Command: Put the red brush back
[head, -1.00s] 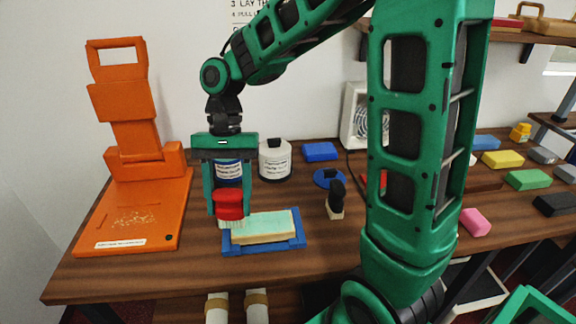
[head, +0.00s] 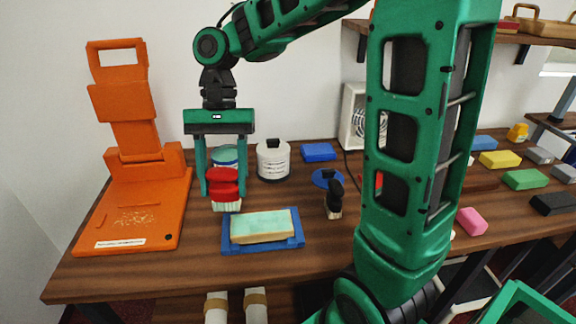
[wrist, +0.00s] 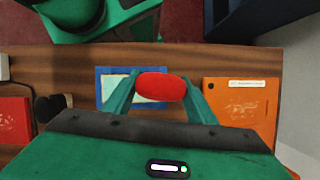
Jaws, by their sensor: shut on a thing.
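A red brush (head: 224,184) with pale bristles is held upright between the fingers of my gripper (head: 224,180), bristles down. In the wrist view the red top of the brush (wrist: 160,87) shows between the two green fingers. My gripper is shut on it. The brush is over the table, behind and left of a pale green block (head: 263,225) on a blue tray (head: 296,240). It looks clear of the block; whether the bristles touch the table I cannot tell.
An orange stand (head: 140,215) is on the left. A white jar (head: 272,160) and a blue-lidded pot (head: 224,155) stand behind. A black-handled brush (head: 334,197) stands to the right, near a blue disc (head: 322,177). Bare table lies front left.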

